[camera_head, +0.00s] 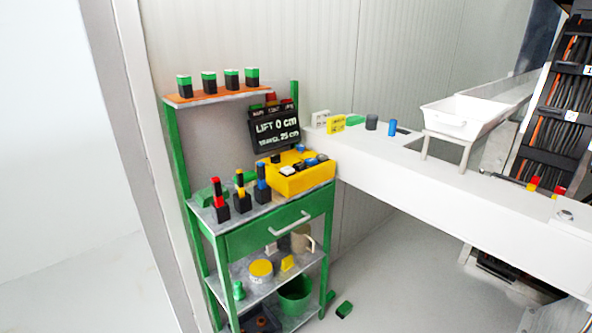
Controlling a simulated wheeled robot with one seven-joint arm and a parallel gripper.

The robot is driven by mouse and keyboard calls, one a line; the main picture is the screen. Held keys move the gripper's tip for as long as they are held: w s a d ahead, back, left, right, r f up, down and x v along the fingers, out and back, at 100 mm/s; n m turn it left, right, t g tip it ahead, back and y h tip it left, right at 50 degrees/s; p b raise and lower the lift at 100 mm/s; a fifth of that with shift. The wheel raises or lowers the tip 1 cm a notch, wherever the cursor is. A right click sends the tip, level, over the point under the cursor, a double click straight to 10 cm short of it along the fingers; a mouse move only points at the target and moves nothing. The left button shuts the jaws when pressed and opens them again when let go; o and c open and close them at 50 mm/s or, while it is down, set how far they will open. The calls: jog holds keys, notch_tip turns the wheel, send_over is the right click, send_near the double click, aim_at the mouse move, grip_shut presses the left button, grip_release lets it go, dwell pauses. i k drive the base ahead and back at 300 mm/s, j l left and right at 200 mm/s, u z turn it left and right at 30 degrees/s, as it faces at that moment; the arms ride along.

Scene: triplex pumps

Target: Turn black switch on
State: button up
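A yellow control box (304,179) sits on the upper worktop of the green shelf unit, at its right end. Small dark, white and blue controls show on its top. A black one (276,158) stands at its back left. The controls are too small to tell which is the black switch or whether it is on or off. Behind the box, a black display (275,127) reads "LIFT 0 cm" and "TRAVEL 25 cm". My gripper is not in view.
The green shelf unit (268,237) has a drawer with a white handle. Black bases with red, yellow and blue tops (240,190) stand left of the box. A white beam (440,185) runs right, bearing a white tray (465,119).

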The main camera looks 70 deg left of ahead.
aim_at(276, 158)
jog(key=u, duration=0.5)
jog(key=j+u, duration=0.1)
jog(key=u, duration=0.85)
jog(key=i+u, duration=0.1)
jog(key=u, duration=0.35)
jog(key=k+u, duration=0.15)
jog(key=u, duration=0.7)
